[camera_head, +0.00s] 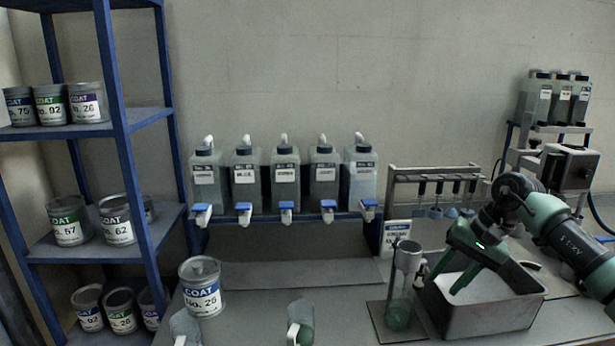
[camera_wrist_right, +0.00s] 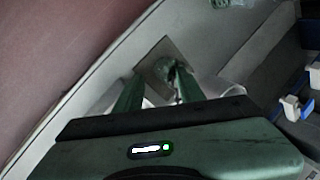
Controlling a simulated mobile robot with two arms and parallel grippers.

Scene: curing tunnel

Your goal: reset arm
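My right gripper (camera_head: 446,284) is green and reaches in from the right. Its fingers point down at the left part of a grey metal tray (camera_head: 500,322) with pale contents. A stand with a grey cylinder over a green-tinted glass vessel (camera_head: 398,312) is just left of the gripper, on a dark square plate (camera_head: 380,322). I cannot tell whether the gripper touches it. My left gripper is not in view.
A can marked No. 26 (camera_head: 203,290) and a jug with green liquid (camera_head: 303,325) stand on the bench. Several dispensers (camera_head: 285,180) line the wall. A blue shelf (camera_head: 115,118) with cans is left. A rack (camera_head: 435,172) stands behind the tray. The front middle bench is fairly clear.

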